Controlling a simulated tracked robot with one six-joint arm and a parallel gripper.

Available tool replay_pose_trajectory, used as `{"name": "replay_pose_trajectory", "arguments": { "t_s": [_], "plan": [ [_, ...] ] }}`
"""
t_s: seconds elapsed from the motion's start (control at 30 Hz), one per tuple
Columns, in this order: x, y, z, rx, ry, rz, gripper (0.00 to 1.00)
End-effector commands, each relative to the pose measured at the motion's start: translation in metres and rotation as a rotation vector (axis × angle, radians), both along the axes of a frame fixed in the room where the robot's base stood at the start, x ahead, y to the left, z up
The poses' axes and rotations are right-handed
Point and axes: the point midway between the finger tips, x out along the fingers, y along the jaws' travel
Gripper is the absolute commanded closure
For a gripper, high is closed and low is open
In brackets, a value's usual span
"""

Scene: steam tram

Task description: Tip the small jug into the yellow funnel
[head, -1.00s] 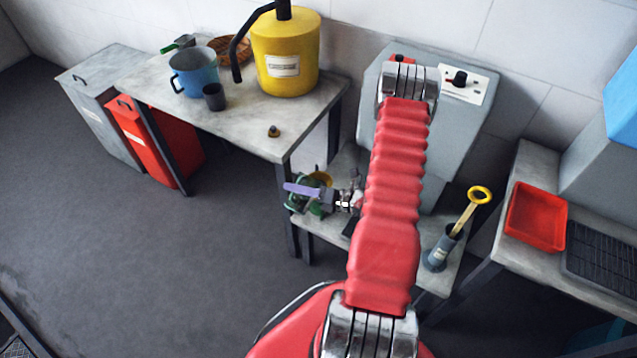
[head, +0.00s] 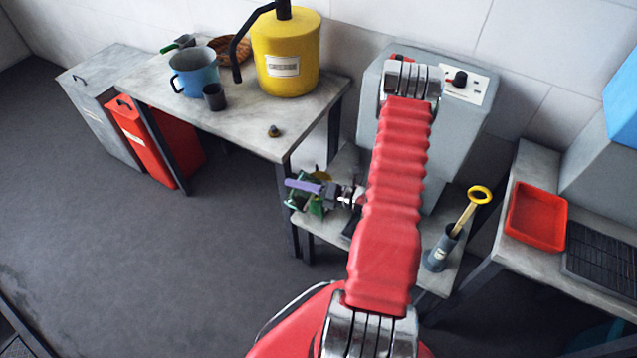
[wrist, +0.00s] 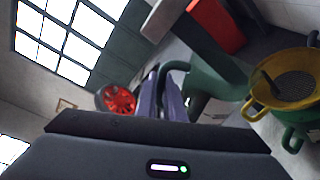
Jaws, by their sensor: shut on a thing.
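My gripper (wrist: 162,98) has lilac fingers and is shut on the handle of the small green jug (wrist: 205,78). The jug is held tilted in the wrist view, its far end close to the left rim of the yellow funnel (wrist: 262,108). The funnel has a grey mesh inside and sits on a green can (wrist: 283,131). I cannot tell whether the jug touches the funnel or what is in it. In the head view my gripper (head: 304,187) is over the low bench, with the green jug (head: 318,206) partly hidden and only a bit of the funnel (head: 322,172) showing.
A taller table (head: 230,118) stands close on the left with a yellow canister (head: 285,55), blue mug (head: 195,75), dark cup (head: 214,97) and small brass knob (head: 274,131). A grey cylinder with a yellow-handled tool (head: 438,258) stands right of my arm.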

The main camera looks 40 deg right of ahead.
Motion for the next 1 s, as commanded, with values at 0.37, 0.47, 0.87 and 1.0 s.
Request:
{"name": "replay_pose_trajectory", "arguments": {
  "t_s": [0.37, 0.47, 0.87, 1.0],
  "plan": [
    [0.0004, -0.0012, 0.0014, 0.012, 0.003, -0.001, 1.0],
    [0.0009, -0.003, 0.0036, 0.03, 0.008, -0.001, 1.0],
    [0.0012, -0.0043, 0.0053, 0.049, 0.014, -0.001, 1.0],
    [0.0011, -0.0042, 0.0052, 0.049, 0.014, -0.001, 1.0]
  ]
}}
